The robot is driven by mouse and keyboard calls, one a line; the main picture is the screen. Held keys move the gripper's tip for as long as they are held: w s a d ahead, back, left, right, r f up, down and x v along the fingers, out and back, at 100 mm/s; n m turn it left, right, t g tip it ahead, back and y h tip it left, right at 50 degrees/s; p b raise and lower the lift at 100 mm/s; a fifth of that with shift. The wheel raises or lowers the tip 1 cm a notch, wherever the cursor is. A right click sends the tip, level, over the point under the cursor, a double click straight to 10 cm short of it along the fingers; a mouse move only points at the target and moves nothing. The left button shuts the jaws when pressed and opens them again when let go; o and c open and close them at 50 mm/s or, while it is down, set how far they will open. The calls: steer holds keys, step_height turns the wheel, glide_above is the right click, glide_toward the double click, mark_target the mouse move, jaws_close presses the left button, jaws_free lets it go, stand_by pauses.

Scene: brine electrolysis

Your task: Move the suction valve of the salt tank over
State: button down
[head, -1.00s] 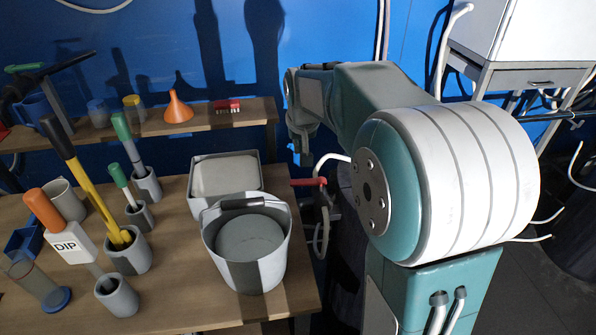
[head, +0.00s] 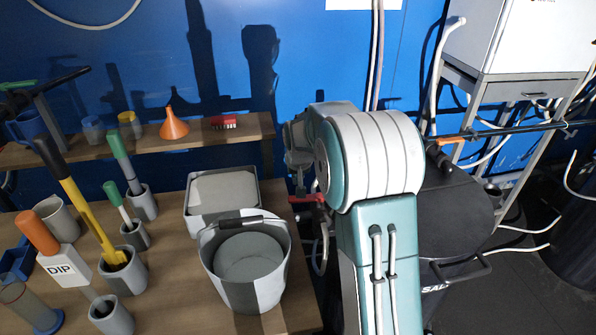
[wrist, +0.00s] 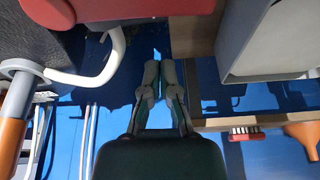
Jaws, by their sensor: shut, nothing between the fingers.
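The black salt tank (head: 455,225) stands right of my arm in the head view, its label partly hidden. A red lever (head: 307,198) shows beside the bench's right edge; an orange handle (head: 450,140) shows above the tank by a dark pipe. I cannot tell for sure which is the suction valve. My gripper (wrist: 160,72) is shut and empty, its fingers close together in the wrist view. A red bar (wrist: 140,9) crosses the top of that view, apart from the fingertips. In the head view my gripper is near the red lever, partly hidden by my arm.
A bench (head: 165,275) on the left holds a grey bucket (head: 262,290), a tray (head: 190,208) and several tools in cups. A shelf (head: 95,152) behind holds an orange funnel (head: 173,125) and a red brush (head: 222,122). A white cabinet (head: 520,35) stands at the right.

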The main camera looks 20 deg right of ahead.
steer(key=shift+s+a+f, duration=0.1)
steer(key=shift+s+a, duration=0.15)
steer(key=shift+s, duration=0.7)
steer(key=shift+s+a+f, duration=0.1)
steer(key=shift+s+a, duration=0.15)
steer(key=shift+s, duration=0.65)
steer(key=shift+s+a, duration=0.3)
steer(key=shift+s, duration=0.4)
steer(key=v, duration=1.2)
steer(key=s+a+r+n+t, duration=0.1)
steer(key=s+a, duration=0.3)
steer(key=s, duration=0.9)
steer(key=s+a+r+n+t+y, duration=0.1)
steer(key=s+a, duration=0.4)
steer(key=s, duration=0.8)
steer(key=shift+a+r+n, duration=0.35)
steer(key=shift+n, duration=0.35)
